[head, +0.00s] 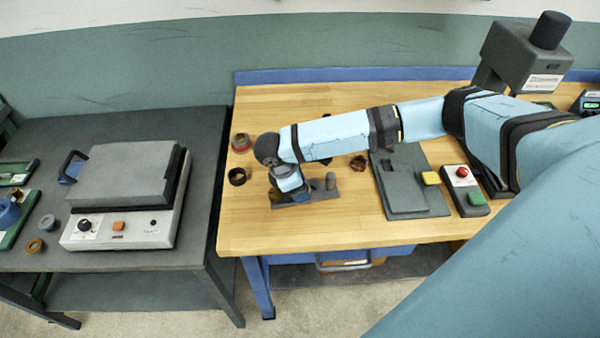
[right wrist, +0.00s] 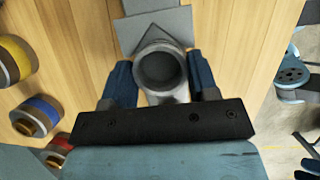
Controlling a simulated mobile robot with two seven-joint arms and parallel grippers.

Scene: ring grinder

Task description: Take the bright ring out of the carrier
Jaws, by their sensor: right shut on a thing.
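My right gripper (head: 284,194) reaches down at the left part of the wooden table, over the left end of a dark grey carrier (head: 308,198) with an upright post at its right end. In the right wrist view the blue fingers of the right gripper (right wrist: 160,82) are shut on a bright grey metal ring (right wrist: 161,68), one finger on each side. The carrier's grey plate (right wrist: 158,28) shows just beyond the ring. I cannot tell whether the ring still touches the carrier; the wrist hides much of it in the head view. My left gripper is not in view.
A grey plate fixture (head: 408,185) and a button box (head: 465,190) stand right. A lidded machine (head: 130,190) sits on the left bench.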

